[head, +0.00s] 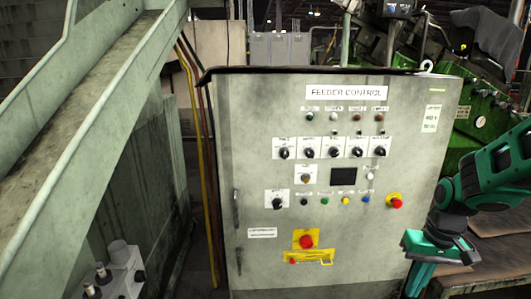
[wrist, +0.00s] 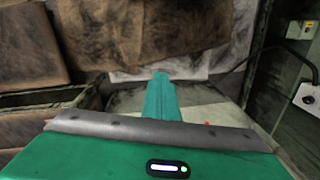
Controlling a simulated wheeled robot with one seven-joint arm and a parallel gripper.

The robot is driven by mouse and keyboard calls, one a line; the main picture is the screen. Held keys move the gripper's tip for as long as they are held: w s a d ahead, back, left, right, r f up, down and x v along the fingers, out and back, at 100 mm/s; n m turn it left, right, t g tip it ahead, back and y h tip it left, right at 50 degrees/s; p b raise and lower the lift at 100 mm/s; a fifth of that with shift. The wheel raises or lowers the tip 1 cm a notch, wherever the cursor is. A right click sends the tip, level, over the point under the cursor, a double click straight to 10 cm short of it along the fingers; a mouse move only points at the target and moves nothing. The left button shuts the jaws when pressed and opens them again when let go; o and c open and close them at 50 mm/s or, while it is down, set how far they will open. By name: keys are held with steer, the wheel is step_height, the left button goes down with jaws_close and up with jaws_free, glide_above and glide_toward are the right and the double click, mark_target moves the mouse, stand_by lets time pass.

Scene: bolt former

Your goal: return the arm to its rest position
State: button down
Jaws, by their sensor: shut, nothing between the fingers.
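My teal gripper (head: 420,278) hangs at the lower right of the head view, with its fingers pointing down. It is to the right of and in front of the lower right part of the grey feeder control cabinet (head: 262,185). In the wrist view the fingers (wrist: 161,95) are together, with nothing between them. The fingertips at the bottom of the head view are partly cut off by the frame. I cannot tell how far the gripper is from the cabinet face.
The cabinet carries a red button on a yellow plate (head: 306,241) and another red button (head: 396,203) near my arm. A sloping pale green chute (head: 95,85) fills the left. Brown, stained sheets (head: 500,235) lie at the right, beneath my arm. A green machine (head: 480,115) stands behind.

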steer(key=s+d+r+m, duration=0.2)
steer(key=s+r, duration=0.2)
steer(key=s, duration=0.4)
steer(key=s+d+r+m, duration=0.2)
steer(key=s+r, duration=0.2)
steer(key=s, duration=0.5)
steer(key=shift+s+d+r+m+h, duration=0.25)
steer(key=shift+s+d+m+h, duration=0.05)
steer(key=shift+d+h, duration=0.1)
steer(key=shift+w+f, duration=0.25)
steer(key=shift+w, duration=0.4)
steer(key=c, duration=2.5)
jaws_free()
